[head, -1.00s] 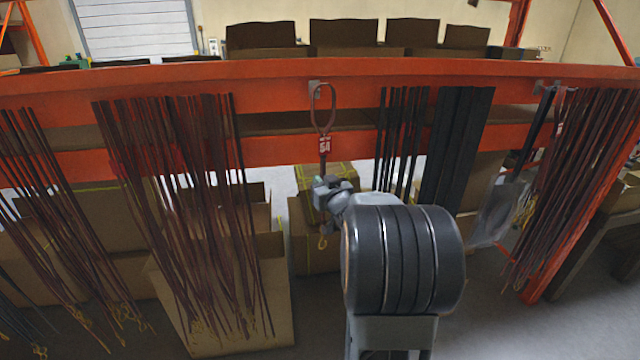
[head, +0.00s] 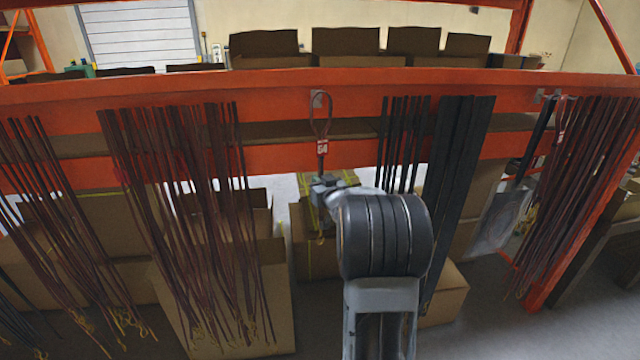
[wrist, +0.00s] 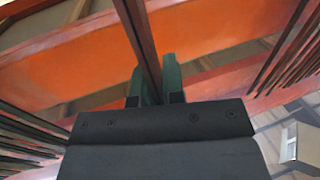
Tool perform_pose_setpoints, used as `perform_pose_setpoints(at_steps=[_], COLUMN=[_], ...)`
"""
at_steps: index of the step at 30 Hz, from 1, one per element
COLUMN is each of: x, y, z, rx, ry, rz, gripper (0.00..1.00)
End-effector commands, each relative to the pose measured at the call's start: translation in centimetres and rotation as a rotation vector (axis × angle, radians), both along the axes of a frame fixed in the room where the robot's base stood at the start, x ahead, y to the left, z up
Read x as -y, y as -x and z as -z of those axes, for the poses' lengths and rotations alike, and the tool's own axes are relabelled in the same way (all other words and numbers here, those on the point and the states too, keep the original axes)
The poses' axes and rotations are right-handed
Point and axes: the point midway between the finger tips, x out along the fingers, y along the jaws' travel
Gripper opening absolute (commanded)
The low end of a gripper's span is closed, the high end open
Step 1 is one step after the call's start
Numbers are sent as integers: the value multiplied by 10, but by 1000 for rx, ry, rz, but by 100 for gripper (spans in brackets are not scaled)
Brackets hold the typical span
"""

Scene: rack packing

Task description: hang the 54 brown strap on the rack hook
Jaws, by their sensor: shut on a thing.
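The brown strap (head: 329,127) with a red tag marked 54 (head: 322,148) hangs upright in front of the orange beam. Its top loop overlaps the small grey rack hook (head: 319,98) in the head view; I cannot tell whether the loop is around the hook or only in front of it. My gripper (head: 324,182) is shut on the strap below the tag. In the wrist view the strap (wrist: 138,32) runs up from between the green fingertips (wrist: 157,82). The strap's lower end is mostly hidden by my arm.
Many brown straps (head: 185,200) hang to the left and more (head: 590,180) at the far right. Black straps (head: 460,160) hang close on the right. The orange beam (head: 270,88) crosses behind. Cardboard boxes (head: 440,300) stand below. The beam beside the hook is clear.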

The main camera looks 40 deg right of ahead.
Motion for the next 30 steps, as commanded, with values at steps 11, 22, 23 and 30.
perform_pose_setpoints(at_steps=[11, 22, 23, 30], x=[11, 16, 17, 17], y=[-22, -34, -34, -36], z=[0, 14, 15, 18], rx=[-1, 0, 0, 1], ry=[0, 0, 0, 0], rz=[0, 0, 0, 0], gripper=[0, 0, 0, 0])
